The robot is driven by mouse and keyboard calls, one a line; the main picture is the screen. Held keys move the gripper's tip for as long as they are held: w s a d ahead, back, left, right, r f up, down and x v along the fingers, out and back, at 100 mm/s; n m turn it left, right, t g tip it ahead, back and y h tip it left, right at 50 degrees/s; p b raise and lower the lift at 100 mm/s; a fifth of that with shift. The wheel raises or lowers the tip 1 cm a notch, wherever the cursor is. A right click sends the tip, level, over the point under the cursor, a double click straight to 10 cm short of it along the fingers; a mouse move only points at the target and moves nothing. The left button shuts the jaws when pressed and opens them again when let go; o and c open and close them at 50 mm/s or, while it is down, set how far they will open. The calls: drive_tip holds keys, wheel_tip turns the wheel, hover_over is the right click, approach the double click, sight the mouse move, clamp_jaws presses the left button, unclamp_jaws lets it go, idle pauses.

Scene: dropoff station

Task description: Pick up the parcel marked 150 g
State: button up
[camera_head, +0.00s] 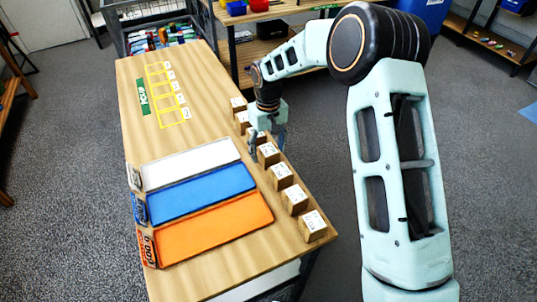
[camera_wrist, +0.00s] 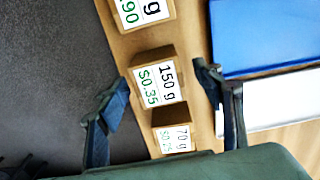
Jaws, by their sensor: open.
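The parcel marked 150 g (camera_wrist: 152,82) is a small brown box with a white label, also reading $0.35, in the middle of the wrist view. My gripper (camera_wrist: 161,78) is open, with one finger on each side of this parcel and visible gaps between. Nothing is held. In the head view my gripper (camera_head: 266,143) points down over the row of parcels at the table's right edge. The labels are too small to read there, so I cannot tell surely which parcel is the 150 g one.
A 70 g parcel (camera_wrist: 172,135) and another parcel (camera_wrist: 142,12) stand on either side in the row. White (camera_head: 190,164), blue (camera_head: 203,192) and orange (camera_head: 214,229) trays lie left of the row on the wooden table (camera_head: 205,97). Yellow outlined spaces (camera_head: 166,95) are farther back.

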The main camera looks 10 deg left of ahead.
drive_tip(key=shift+w+f, duration=0.1)
drive_tip(key=shift+f, duration=1.25)
drive_tip(key=shift+c, duration=0.7)
drive_tip(key=c, duration=1.2)
